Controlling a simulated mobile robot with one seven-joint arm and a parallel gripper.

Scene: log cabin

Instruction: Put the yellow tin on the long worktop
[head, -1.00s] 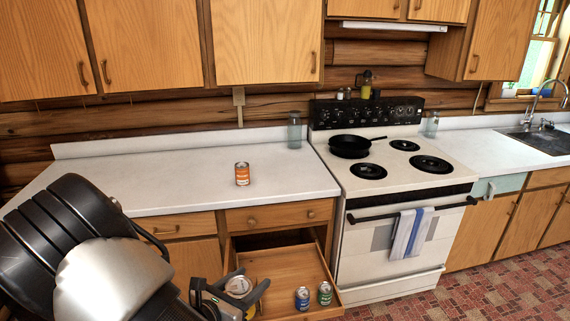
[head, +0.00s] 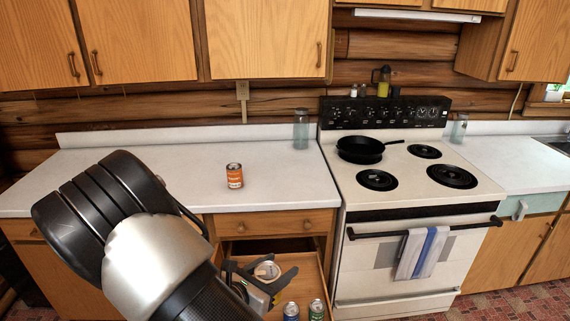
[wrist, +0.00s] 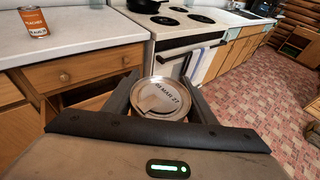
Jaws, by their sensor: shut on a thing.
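My gripper (head: 260,282) is shut on a tin (head: 267,269) whose pale round lid faces up, over the open drawer. In the wrist view the tin's lid (wrist: 160,98) sits between the fingers and carries a printed date. Its side is mostly hidden by the fingers, with a little yellow showing below the lid in the head view. The white worktop (head: 110,170) left of the stove lies above and behind my gripper. Another white worktop (head: 490,157) runs right of the stove toward the sink.
An orange tin (head: 234,176) and a glass jar (head: 301,129) stand on the left worktop; much of it is clear. A blue tin (head: 291,311) and a green tin (head: 316,309) are in the open drawer (head: 309,276). The stove (head: 420,200) holds a black pan (head: 360,149).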

